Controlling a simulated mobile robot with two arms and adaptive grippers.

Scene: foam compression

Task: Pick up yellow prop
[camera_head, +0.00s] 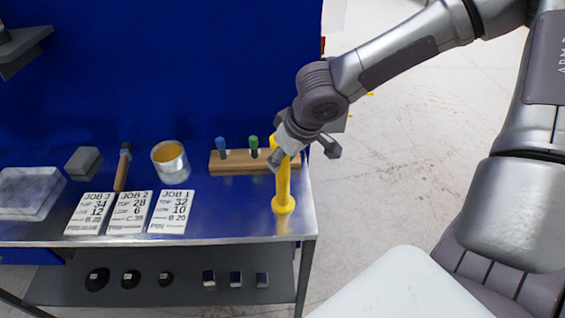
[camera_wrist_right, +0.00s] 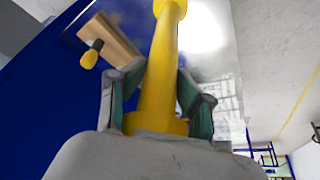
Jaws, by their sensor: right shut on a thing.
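The yellow prop (camera_head: 283,190) is a slim post with a round flared base, near the right front corner of the blue-topped bench. It looks upright; I cannot tell whether its base touches the bench. My right gripper (camera_head: 300,150) is at its upper end, coming from above, and partly hides its top. In the right wrist view the prop (camera_wrist_right: 160,60) runs between the two fingers of my right gripper (camera_wrist_right: 155,98), which is shut on it.
Behind the prop is a wooden block (camera_head: 232,168) with coloured-handled tools. To the left are a can (camera_head: 170,161), several job cards (camera_head: 130,212), a hammer (camera_head: 121,172), a grey block (camera_head: 84,163) and a clear tray (camera_head: 27,192). A blue panel (camera_head: 180,70) stands behind the bench.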

